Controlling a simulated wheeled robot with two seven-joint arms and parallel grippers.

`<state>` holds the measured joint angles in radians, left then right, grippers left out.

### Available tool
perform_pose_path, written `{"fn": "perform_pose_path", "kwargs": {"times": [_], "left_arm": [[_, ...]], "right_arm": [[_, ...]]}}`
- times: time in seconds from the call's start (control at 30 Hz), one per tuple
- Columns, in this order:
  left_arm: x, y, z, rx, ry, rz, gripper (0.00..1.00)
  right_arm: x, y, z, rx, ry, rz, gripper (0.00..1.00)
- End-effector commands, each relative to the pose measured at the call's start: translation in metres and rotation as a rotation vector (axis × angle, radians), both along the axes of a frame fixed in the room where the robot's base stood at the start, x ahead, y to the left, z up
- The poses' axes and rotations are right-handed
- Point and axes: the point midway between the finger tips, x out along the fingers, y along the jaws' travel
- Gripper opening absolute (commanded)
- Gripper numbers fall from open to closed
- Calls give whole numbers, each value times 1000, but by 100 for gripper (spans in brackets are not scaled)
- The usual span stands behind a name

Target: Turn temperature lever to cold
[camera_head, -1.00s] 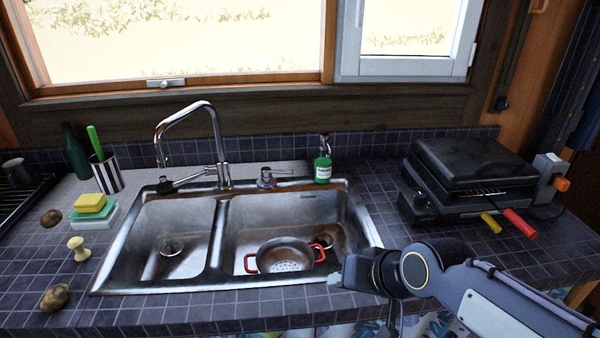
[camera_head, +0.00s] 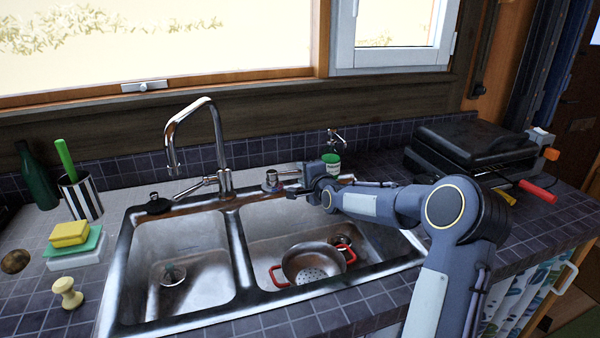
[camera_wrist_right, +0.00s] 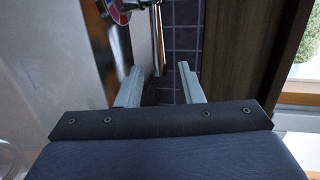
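A small chrome fitting (camera_head: 272,180) stands on the sink's back rim, to the right of the tall chrome faucet (camera_head: 220,150). In the right wrist view a disc with red and other colours (camera_wrist_right: 118,12) on a metal part shows at the top edge, cut off by the frame; it appears to be the temperature lever. My right gripper (camera_head: 290,190) is close beside the chrome fitting; contact cannot be told. In the wrist view its two fingers (camera_wrist_right: 158,82) are apart with nothing between them. My left gripper is out of view.
The double sink (camera_head: 240,265) holds a red-handled colander (camera_head: 312,262) in its right basin. A green soap bottle (camera_head: 331,163) stands just behind my right arm.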

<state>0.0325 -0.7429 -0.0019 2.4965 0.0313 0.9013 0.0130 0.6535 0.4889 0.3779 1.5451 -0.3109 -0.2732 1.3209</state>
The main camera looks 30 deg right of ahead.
Motion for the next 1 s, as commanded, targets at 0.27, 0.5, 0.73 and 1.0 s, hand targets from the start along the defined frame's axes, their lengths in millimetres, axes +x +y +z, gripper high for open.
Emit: {"fn": "perform_pose_path", "kwargs": {"times": [0.27,0.5,0.73,1.0], "left_arm": [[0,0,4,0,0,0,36],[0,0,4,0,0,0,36],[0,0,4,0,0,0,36],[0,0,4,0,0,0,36]], "right_arm": [[24,-3,-5,-1,0,1,34],[25,-3,-5,-2,1,0,34],[24,-3,-5,-2,1,0,5],[24,-3,-6,-2,1,1,0]]}}
